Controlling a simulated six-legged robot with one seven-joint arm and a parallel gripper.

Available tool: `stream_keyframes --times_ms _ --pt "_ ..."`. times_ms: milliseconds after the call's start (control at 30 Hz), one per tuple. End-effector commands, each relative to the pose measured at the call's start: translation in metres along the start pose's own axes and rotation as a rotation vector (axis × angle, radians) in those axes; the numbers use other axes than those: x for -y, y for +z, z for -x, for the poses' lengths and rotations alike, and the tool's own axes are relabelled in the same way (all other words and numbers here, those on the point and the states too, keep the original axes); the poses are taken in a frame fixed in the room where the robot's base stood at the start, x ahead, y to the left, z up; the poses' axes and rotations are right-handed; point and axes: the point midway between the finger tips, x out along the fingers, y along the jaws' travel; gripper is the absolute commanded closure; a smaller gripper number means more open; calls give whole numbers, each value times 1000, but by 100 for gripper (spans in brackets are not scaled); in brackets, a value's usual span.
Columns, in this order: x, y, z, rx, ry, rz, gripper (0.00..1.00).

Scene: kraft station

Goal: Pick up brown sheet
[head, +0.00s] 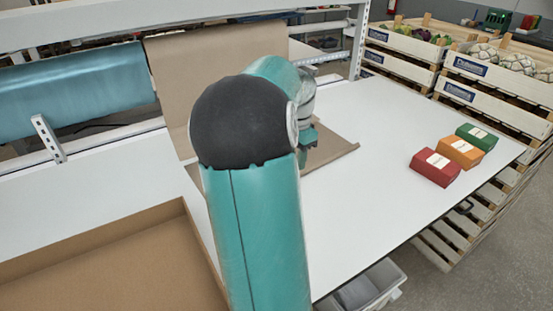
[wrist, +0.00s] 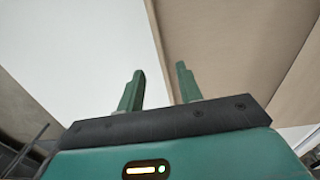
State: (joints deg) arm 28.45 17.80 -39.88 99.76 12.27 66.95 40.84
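The brown sheet (head: 212,65) hangs down behind the white table and its lower part lies out on the tabletop, with a slightly curled front edge. My arm covers much of it in the head view. My gripper (head: 309,146) is over the lying part, near its right side; its fingers are hard to make out there. In the wrist view, my gripper (wrist: 160,71) is open, its two green fingers apart with nothing held. The sheet (wrist: 225,55) fills the right of that view, and its edge passes between the fingertips in the picture. I cannot tell whether they touch it.
The white table (head: 375,125) is clear right of the sheet. Red (head: 435,167), orange (head: 459,152) and green (head: 477,137) boxes stand at its right. An open cardboard box (head: 110,265) is front left. A teal roll (head: 75,88) lies behind. Wooden crates (head: 490,95) stand beyond.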

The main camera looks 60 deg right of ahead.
Motion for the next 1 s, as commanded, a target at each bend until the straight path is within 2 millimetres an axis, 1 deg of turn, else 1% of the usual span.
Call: stream_keyframes --times_ms 167,400,467,567,733,767,800,867,900,933,1000 --pt "1 1 -13 0 1 0 65" --pt "3 1 -48 0 1 -1 65" --pt "3 1 -54 0 1 -1 65" --pt "3 1 -58 0 0 -1 65" --pt "3 1 -58 -1 -1 0 65" --pt "3 1 -58 -1 -1 0 68" --pt "3 1 -58 -1 -1 0 76" --pt "3 1 -58 -1 -1 0 88" --pt "3 1 -58 -1 -1 0 96" --pt "3 1 -58 -1 -1 0 100" --pt "3 1 -58 -1 -1 0 100"
